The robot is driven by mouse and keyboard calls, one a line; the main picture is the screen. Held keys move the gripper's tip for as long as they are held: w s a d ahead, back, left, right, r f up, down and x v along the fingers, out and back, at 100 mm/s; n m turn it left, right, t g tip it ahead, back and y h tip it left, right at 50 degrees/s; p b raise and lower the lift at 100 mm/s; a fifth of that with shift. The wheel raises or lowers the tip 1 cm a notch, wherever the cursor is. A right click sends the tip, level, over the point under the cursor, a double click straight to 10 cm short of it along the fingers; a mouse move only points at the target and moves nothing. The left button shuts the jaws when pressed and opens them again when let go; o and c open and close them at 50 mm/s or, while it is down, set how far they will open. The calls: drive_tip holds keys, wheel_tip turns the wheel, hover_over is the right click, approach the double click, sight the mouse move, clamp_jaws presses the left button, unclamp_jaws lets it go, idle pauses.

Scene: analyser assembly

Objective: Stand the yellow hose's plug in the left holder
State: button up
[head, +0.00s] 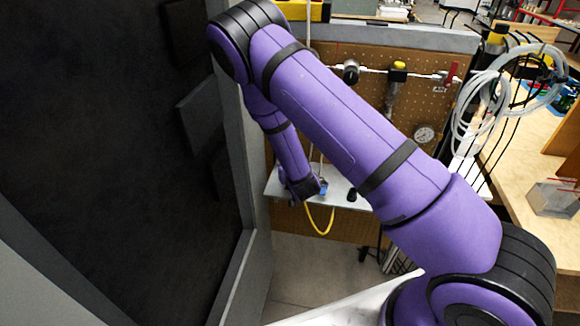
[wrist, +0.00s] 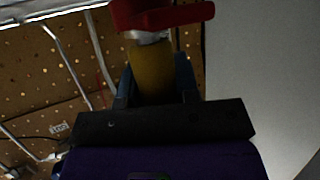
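My gripper (head: 322,188) is at the grey shelf in the head view, small and partly hidden by its own dark wrist housing. In the wrist view my gripper (wrist: 155,80) has its two blue-grey fingers against both sides of a thick yellow piece, which I take to be the yellow hose's plug (wrist: 153,72). A pale metal ring and a red crosswise part show beyond it. The yellow hose (head: 321,229) hangs in a loop below the shelf edge in the head view. I cannot make out the left holder; a small dark piece (head: 352,195) stands on the shelf to the right.
The grey shelf (head: 280,184) runs in front of a pegboard (head: 435,105) with pipes, a gauge (head: 425,134) and a red-handled valve (head: 449,73). A dark panel in a grey frame (head: 252,200) stands close on the left. Coiled clear tubing (head: 462,120) hangs at right.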

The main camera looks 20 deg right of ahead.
drive_tip(key=shift+c, duration=1)
drive_tip(key=shift+r, duration=2.25)
drive_tip(key=shift+s, duration=0.1)
drive_tip(key=shift+s+d+f, duration=0.1)
drive_tip(key=shift+s+d, duration=2)
drive_tip(key=shift+d, duration=0.8)
drive_tip(key=shift+s+d+f, duration=0.1)
drive_tip(key=shift+s+d, duration=2.05)
drive_tip(key=shift+d, duration=0.7)
drive_tip(key=shift+s+d, duration=2.1)
drive_tip(key=shift+d, duration=0.8)
